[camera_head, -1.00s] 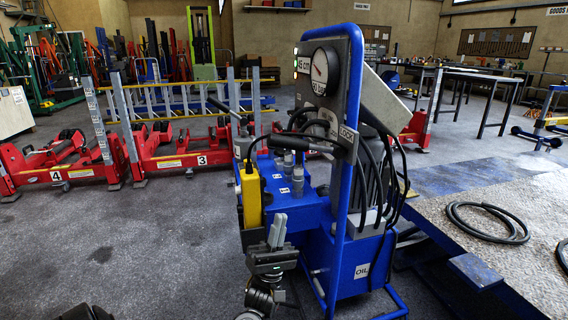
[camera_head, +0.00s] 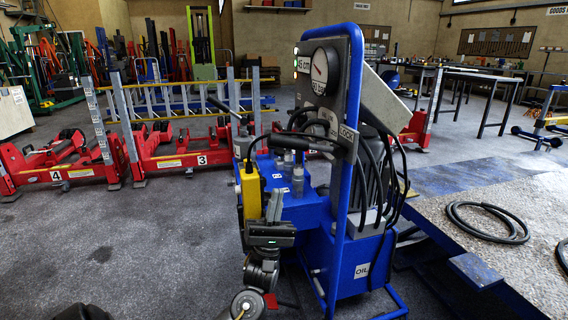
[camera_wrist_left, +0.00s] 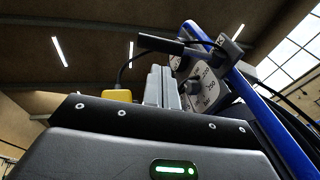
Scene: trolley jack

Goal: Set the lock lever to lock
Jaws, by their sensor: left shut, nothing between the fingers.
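The blue power unit (camera_head: 358,215) stands in the middle with a round gauge at its top. A black-gripped lever (camera_head: 291,141), which looks like the lock lever, sticks out leftward from its panel. A small plate (camera_head: 348,140) reading LOCK is at the lever's right end. My left gripper (camera_head: 275,195) is shut and empty, fingers up, below the lever and apart from it. In the left wrist view the closed fingers (camera_wrist_left: 162,72) point up toward the lever's black grip (camera_wrist_left: 160,43). My right gripper is out of view.
A yellow box (camera_head: 250,192) hangs just left of my left gripper. Black hoses (camera_head: 393,175) loop on the unit's right side. Red lifting jacks (camera_head: 180,160) stand behind on the left. A platform with a coiled hose (camera_head: 490,237) is on the right. The floor at left is clear.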

